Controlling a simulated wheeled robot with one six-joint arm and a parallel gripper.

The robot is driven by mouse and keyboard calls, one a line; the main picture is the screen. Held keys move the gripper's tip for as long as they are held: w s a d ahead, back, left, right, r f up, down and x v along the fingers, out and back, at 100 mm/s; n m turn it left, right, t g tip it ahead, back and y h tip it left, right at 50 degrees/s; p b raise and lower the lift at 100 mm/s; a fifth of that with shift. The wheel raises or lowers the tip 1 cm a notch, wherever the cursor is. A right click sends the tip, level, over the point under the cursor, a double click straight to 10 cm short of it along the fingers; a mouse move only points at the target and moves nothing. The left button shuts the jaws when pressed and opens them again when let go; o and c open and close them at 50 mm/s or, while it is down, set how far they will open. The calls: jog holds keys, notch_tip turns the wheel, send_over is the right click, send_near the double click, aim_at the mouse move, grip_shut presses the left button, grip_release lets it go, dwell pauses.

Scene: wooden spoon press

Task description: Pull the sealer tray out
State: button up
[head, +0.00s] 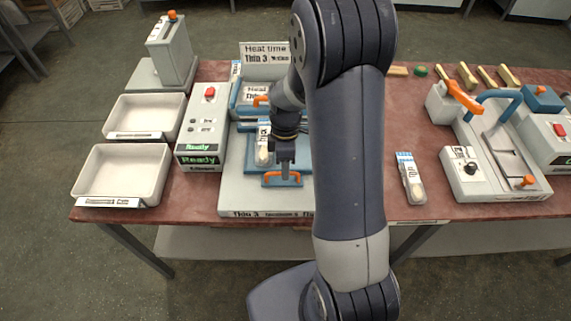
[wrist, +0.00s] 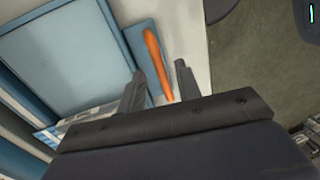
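The sealer tray (head: 254,158) is a flat blue plate on the pale sealer base (head: 235,195), with an orange bar handle (head: 269,175) at its front edge. A packaged spoon (head: 263,145) lies on the tray. The tray also shows as a large blue panel in the wrist view (wrist: 75,65). My gripper (head: 284,163) points down over the handle. In the wrist view my two fingers (wrist: 160,75) stand apart on either side of the orange handle (wrist: 155,55), with gaps beside it. My arm hides the right part of the sealer.
A control box (head: 202,125) reading "Ready" stands left of the sealer. Two white bins (head: 122,177) (head: 143,115) lie further left. Another packaged spoon (head: 410,178) lies right of my arm. A lever press (head: 490,150) stands at the right. The floor before the table is clear.

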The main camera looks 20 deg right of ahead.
jog(key=shift+f, duration=0.15)
jog(key=shift+c, duration=0.2)
grip_shut()
jog(key=shift+s, duration=0.1)
dwell(0.3)
